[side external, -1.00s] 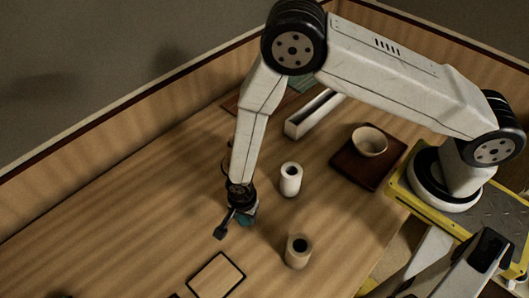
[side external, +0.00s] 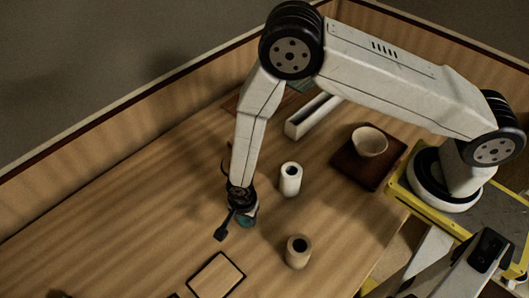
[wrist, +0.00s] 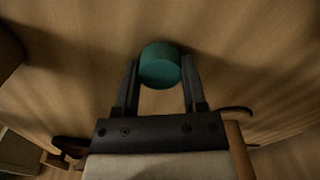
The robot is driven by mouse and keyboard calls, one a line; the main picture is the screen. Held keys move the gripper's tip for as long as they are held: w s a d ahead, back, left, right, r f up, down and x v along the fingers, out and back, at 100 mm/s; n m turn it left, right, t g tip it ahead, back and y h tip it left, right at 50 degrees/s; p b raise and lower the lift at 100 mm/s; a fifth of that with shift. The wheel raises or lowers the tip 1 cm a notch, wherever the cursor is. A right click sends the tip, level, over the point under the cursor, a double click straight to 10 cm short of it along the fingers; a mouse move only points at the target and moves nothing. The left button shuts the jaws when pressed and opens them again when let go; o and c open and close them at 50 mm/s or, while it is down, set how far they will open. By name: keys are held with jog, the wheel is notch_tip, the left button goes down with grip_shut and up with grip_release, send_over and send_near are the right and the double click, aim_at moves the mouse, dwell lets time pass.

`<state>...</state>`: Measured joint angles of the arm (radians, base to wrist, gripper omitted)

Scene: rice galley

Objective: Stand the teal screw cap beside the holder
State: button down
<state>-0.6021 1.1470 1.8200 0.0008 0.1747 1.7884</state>
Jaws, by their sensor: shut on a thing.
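The teal screw cap (wrist: 160,66) sits between the two dark fingers of my gripper (wrist: 160,82) in the wrist view. My gripper is shut on it. In the side external view the cap (side external: 249,220) shows partly behind my gripper (side external: 236,224), low over the wooden table. I cannot tell whether it touches the table. A white hollow cylinder (side external: 290,181) and a tan hollow cylinder (side external: 298,254) stand upright to the right of my gripper, apart from it. I cannot tell for sure which thing is the holder.
A framed tan square (side external: 216,275) lies in front of my gripper. A long pale open box (side external: 309,122) lies toward the back. A bowl (side external: 370,141) stands on a dark square tray (side external: 351,171) at the right. The table (side external: 130,215) is clear on the left.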

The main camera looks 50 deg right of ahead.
jog(key=shift+f, duration=0.3)
jog(key=shift+c, duration=0.3)
grip_release()
jog(key=shift+r, duration=0.15)
jog(key=shift+r, duration=3.75)
